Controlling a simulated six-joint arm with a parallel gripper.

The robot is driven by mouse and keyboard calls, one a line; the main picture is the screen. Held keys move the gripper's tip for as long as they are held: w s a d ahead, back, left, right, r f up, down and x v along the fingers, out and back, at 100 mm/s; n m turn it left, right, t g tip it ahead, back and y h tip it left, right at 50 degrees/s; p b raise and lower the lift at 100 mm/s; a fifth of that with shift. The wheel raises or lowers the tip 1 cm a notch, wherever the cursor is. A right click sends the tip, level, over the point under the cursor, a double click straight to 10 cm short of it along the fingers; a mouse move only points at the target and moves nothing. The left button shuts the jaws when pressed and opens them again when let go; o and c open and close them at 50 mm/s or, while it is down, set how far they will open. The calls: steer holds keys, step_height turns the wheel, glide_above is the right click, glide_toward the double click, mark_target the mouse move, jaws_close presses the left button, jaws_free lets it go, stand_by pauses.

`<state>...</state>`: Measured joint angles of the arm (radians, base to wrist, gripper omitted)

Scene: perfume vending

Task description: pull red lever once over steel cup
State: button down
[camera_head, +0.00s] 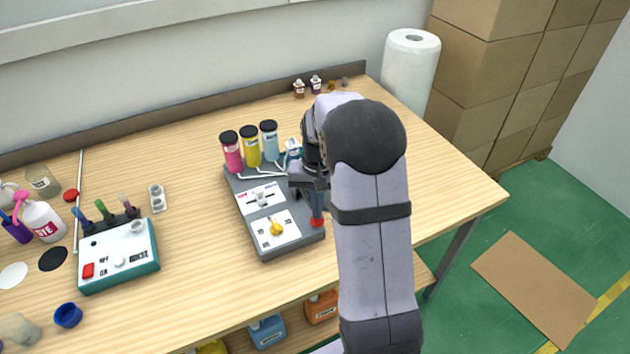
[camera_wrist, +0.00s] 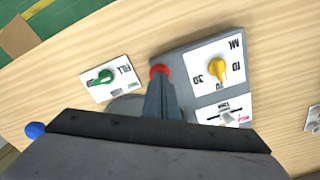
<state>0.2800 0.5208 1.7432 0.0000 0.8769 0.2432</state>
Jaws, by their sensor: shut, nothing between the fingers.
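The red lever's round knob (camera_wrist: 160,70) shows just beyond my fingertips in the wrist view. It also shows in the head view (camera_head: 317,222), at the right side of the grey dispenser (camera_head: 291,247). My gripper (camera_wrist: 160,84) is shut with nothing held, its fingers pointing down at the red knob. It also shows in the head view (camera_head: 316,212). Fingertips and knob look very close; I cannot tell whether they touch. A grey rounded shape (camera_wrist: 124,106) beside my fingers may be the steel cup, mostly hidden by my gripper.
The dispenser carries a yellow dial (camera_head: 276,228), a white slider (camera_head: 260,199) and pink, yellow and light blue bottles (camera_head: 251,147). A white panel with a green knob (camera_wrist: 104,78) lies beside it. A teal box (camera_head: 120,279) stands left. Wood between is mostly clear.

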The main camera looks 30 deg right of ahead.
step_height(320, 180, up, 9)
steer(key=p, duration=0.7)
steer(key=shift+p, duration=0.3)
steer(key=shift+f, duration=0.15)
stand_by(1.1)
steer(key=s+a+f+n+g, duration=0.1)
steer(key=s+a+f, duration=0.15)
steer(key=s, duration=0.25)
steer(key=s+a+f+n+g, duration=0.1)
steer(key=s+f+n, duration=0.15)
steer(key=s, duration=0.35)
steer(key=s+a+r+n, duration=0.1)
steer(key=s+a, duration=0.2)
steer(key=s, duration=0.2)
steer(key=s+a+r, duration=0.2)
steer(key=s+a, duration=0.1)
steer(key=s, duration=0.3)
steer(key=w+a+r+t, duration=0.1)
steer(key=w+a+r+n+t, duration=0.1)
steer(key=shift+w+a+r+n, duration=0.15)
steer(key=shift+a+r+n, duration=0.1)
steer(key=shift+r, duration=0.15)
